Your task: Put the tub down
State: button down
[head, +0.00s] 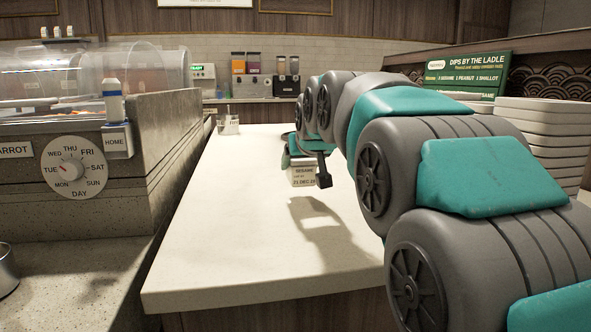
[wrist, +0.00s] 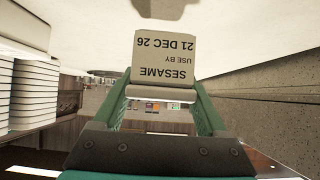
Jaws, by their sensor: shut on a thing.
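A pale tub (head: 303,176) with a label reading SESAME, use by 21 Dec, is in my gripper (head: 305,156) over the white counter (head: 230,265). In the wrist view the tub (wrist: 163,57) shows upside down between the two green fingers of my gripper (wrist: 163,88), which are shut on it. A shadow lies on the counter nearer the camera than the tub, and the tub looks held a little above the top. Its underside and far side are hidden, and my arm covers part of the counter on the right.
A metal container (head: 228,125) stands at the counter's far left. Stacked white dishes (head: 540,135) and a green sign (head: 465,72) stand at the right. A stone-sided unit with a day dial (head: 74,168) borders the left. The counter's near left part is clear.

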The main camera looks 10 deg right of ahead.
jog(key=w, duration=0.5)
jog(key=w+f, duration=0.1)
jog(key=w, duration=0.2)
jog(key=shift+w+p, duration=0.2)
jog(key=shift+p, duration=0.1)
jog(key=shift+f, duration=1.7)
jog(key=shift+f, duration=0.15)
grip_release()
jog(key=shift+s+r, duration=0.15)
jog(key=shift+r, duration=0.1)
jog(key=v, duration=1.1)
jog(key=shift+s+r, duration=0.2)
jog(key=shift+s, duration=0.1)
